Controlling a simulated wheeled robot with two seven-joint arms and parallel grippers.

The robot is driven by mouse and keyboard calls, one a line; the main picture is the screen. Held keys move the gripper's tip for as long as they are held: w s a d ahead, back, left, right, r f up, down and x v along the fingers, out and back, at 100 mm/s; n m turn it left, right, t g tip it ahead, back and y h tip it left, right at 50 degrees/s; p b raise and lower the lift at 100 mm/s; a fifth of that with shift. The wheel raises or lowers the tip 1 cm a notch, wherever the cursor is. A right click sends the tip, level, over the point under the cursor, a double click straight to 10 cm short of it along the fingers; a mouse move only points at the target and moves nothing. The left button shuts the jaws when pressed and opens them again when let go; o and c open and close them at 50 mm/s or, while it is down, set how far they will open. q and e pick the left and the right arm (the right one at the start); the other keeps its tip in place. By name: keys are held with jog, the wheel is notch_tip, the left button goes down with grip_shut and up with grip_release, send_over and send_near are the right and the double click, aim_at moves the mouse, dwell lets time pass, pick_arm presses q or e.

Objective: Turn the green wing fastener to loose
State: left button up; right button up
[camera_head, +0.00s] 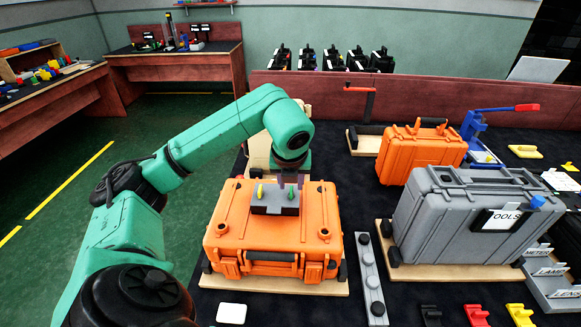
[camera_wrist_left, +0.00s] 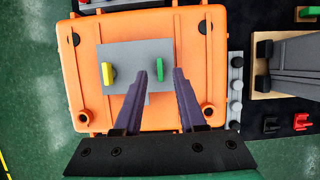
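The green wing fastener (camera_head: 291,193) stands upright on a grey plate (camera_head: 272,209) on top of the closed orange case (camera_head: 235,225). A yellow wing fastener (camera_head: 260,191) stands left of it on the same plate. My left gripper (camera_head: 291,181) points down over the green fastener. In the left wrist view the green fastener (camera_wrist_left: 160,69) lies between the two dark fingertips (camera_wrist_left: 163,71), with a visible gap to each finger. The left gripper is open and holds nothing. The yellow fastener (camera_wrist_left: 108,74) is clear of the fingers. My right gripper is not in view.
The orange case lies on a light board on the dark table. A grey strip with round knobs (camera_head: 370,275) and a grey TOOLS case (camera_head: 450,220) stand to its right. A second orange case (camera_head: 418,152) is behind. A white card (camera_head: 231,313) lies in front.

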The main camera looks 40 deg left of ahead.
pick_arm(q)
jog(key=v, duration=0.5)
notch_tip(320, 180, up, 7)
jog(key=p, duration=0.4)
send_over(291, 206)
jog(key=s+d, duration=0.2)
jog(key=shift+s+a+f, duration=0.15)
jog(key=shift+a+f, duration=0.05)
jog(key=shift+f, duration=0.05)
jog(key=shift+b, duration=0.3)
